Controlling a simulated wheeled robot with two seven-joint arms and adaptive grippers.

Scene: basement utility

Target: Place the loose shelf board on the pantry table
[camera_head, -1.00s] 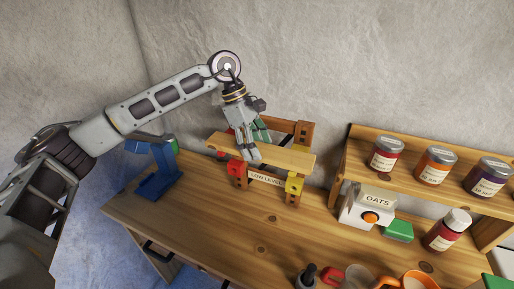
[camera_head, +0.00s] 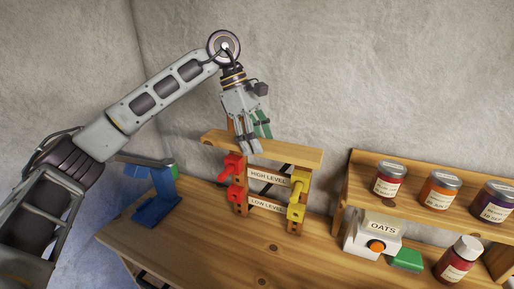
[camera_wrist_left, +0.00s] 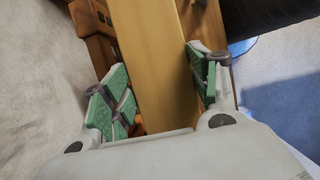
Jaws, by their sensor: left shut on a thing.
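The loose shelf board (camera_head: 290,154) is a flat light-wood plank, held level at the top of a small wooden rack (camera_head: 301,193) on the pantry table (camera_head: 190,232). My left gripper (camera_head: 251,146) is shut on the board near its middle. In the left wrist view the board (camera_wrist_left: 160,60) lies between the green finger pads (camera_wrist_left: 160,95). The rack carries a "HIGH LEVEL" label (camera_head: 268,177) and a "LOW LEVEL" label (camera_head: 266,204), with red pegs (camera_head: 233,178) left and yellow pegs (camera_head: 297,197) right. Whether the board rests on the rack is unclear. My right gripper is out of view.
A blue stand (camera_head: 155,200) is left of the rack. The table front is clear.

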